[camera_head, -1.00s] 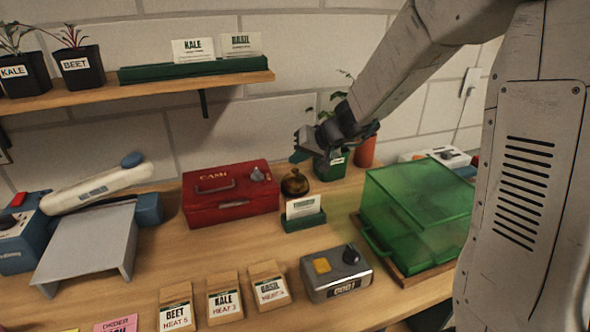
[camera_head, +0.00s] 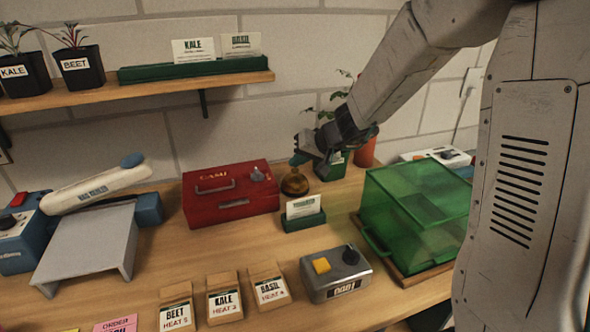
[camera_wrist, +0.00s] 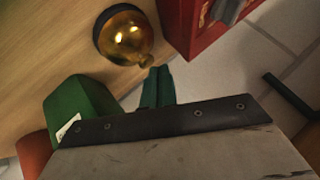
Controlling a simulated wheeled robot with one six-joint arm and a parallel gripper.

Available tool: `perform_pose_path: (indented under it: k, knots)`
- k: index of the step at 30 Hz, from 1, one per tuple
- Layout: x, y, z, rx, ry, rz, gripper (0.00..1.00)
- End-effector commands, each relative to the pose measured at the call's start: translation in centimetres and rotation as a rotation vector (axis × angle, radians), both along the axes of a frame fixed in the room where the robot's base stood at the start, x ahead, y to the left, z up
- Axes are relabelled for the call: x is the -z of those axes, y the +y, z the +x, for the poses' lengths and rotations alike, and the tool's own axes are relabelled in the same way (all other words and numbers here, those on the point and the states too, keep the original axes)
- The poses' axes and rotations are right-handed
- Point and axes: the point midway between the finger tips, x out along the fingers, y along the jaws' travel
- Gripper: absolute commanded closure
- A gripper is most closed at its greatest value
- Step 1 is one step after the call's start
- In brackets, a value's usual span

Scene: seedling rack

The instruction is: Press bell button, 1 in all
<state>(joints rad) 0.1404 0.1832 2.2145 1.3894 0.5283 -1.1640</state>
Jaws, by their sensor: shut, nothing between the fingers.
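The bell is a small brass dome on a dark base (camera_head: 294,185), standing on the bench right of the red cash box. In the wrist view, the bell (camera_wrist: 122,35) shows from above, with a small knob on its near side. My gripper (camera_head: 298,160) is just above the bell in the head view and covers its top. In the wrist view, my gripper's dark green fingertips (camera_wrist: 158,84) are together and empty, close to the knob. I cannot tell whether they touch it.
The red cash box (camera_head: 230,195) is left of the bell, and a green plant pot (camera_head: 330,168) is close on its right. A green card holder (camera_head: 304,221) stands in front. A green clear-lidded box (camera_head: 415,215) is farther right.

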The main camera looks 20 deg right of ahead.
Motion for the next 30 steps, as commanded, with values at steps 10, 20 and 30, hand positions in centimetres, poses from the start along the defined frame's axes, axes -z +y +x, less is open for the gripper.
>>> perform_pose_path:
  k: [10,20,30]
  knots:
    - [0.07,0.0,0.01,0.0,0.0,0.0,1.0]
    - [0.47,0.01,0.0,0.0,0.0,0.0,1.0]
    - [0.87,0.0,0.0,0.0,0.0,0.0,1.0]
